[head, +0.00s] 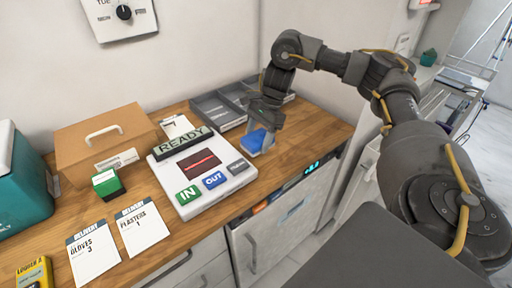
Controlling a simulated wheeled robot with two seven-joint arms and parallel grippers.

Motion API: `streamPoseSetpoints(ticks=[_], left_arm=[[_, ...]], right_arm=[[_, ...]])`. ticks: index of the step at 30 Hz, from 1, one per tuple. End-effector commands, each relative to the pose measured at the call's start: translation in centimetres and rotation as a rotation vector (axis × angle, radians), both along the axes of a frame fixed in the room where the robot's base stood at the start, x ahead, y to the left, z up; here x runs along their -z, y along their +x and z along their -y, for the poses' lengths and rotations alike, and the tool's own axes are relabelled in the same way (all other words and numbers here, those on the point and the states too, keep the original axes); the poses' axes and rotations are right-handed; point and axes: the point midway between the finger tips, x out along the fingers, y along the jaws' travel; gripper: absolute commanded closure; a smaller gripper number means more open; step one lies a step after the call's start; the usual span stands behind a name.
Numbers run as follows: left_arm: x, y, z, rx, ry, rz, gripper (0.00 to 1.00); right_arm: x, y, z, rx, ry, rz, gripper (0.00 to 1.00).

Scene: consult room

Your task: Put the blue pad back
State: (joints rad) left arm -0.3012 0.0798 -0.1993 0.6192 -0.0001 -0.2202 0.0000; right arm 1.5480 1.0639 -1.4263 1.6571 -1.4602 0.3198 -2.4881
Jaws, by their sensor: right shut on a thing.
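The blue pad (252,142) is at the right part of the wooden counter, beside the white console. My right gripper (258,130) is shut on it from above. The pad looks at or just above the counter top; I cannot tell if it touches the wood. The gripper's fingers partly hide it. My left gripper is not in view.
The white console (168,171) has a READY sign and IN and OUT keys. A grey divided tray (212,109) stands behind the gripper. A brown box (90,146), a green block (107,184) and delivery cards (138,228) lie left. The counter's right end (325,130) is clear.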

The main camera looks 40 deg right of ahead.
Motion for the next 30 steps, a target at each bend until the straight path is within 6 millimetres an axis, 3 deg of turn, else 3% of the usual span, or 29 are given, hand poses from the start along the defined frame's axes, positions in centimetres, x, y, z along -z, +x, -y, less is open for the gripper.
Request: streamPoseSetpoints(ticks=[8, 16, 29, 30], left_arm=[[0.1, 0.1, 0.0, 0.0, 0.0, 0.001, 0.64], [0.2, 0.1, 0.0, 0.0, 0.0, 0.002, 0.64], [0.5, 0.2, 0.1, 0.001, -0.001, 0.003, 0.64], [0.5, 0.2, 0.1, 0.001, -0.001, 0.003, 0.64]], right_arm=[[0.9, 0.7, 0.1, -0.001, 0.0, 0.0, 0.62], [4.0, 0.9, 0.3, 0.001, 0.001, -0.001, 0.62], [4.6, 0.9, 0.3, 0.0, 0.0, 0.001, 0.62], [4.6, 0.9, 0.3, 0.0, 0.0, 0.001, 0.39]])
